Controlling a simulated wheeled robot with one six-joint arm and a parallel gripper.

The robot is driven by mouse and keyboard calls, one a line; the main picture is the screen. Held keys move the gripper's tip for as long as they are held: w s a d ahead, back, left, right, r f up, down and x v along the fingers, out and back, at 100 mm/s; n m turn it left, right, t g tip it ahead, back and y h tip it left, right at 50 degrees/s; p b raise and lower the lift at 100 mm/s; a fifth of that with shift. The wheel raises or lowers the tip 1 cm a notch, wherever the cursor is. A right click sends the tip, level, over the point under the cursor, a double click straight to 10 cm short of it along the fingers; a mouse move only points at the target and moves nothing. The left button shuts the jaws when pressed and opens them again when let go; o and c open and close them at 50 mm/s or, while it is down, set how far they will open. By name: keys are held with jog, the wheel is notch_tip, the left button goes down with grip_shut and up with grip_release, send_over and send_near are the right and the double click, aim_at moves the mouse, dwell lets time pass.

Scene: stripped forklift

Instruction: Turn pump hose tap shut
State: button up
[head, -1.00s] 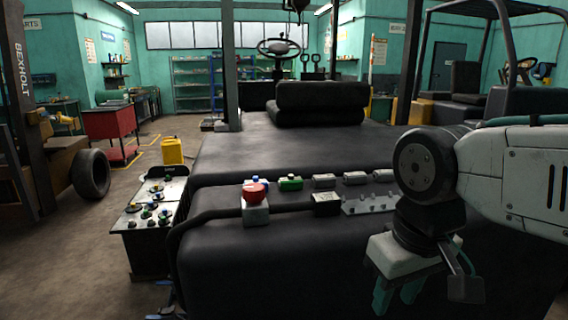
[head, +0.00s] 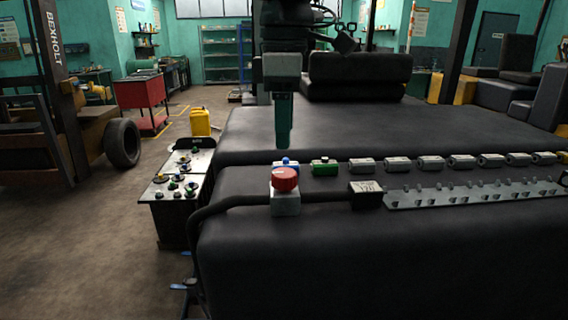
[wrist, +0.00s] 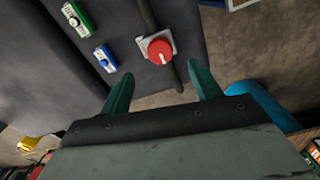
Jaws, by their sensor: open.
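The tap is a red round knob (head: 285,179) on a pale square block (head: 286,203), fixed on the black rear body of the forklift. A black hose (head: 232,204) runs through the block. My gripper (head: 283,140) points down above and behind the knob in the head view, clear of it. In the wrist view the red knob (wrist: 159,51) lies beyond the fingertips, between their lines. The gripper (wrist: 160,82) is open with nothing between its green fingers. The knob has a small pale mark on its face.
A blue block (head: 286,163) and a green block (head: 325,167) sit just behind the knob, with a row of grey blocks to the right. A labelled box (head: 367,194) and a studded metal strip (head: 470,193) lie right of it. A control panel (head: 180,185) stands to the left.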

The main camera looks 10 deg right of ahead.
aim_at(284, 172)
notch_tip(284, 172, down, 8)
jog(key=shift+r, duration=0.2)
jog(key=c, duration=1)
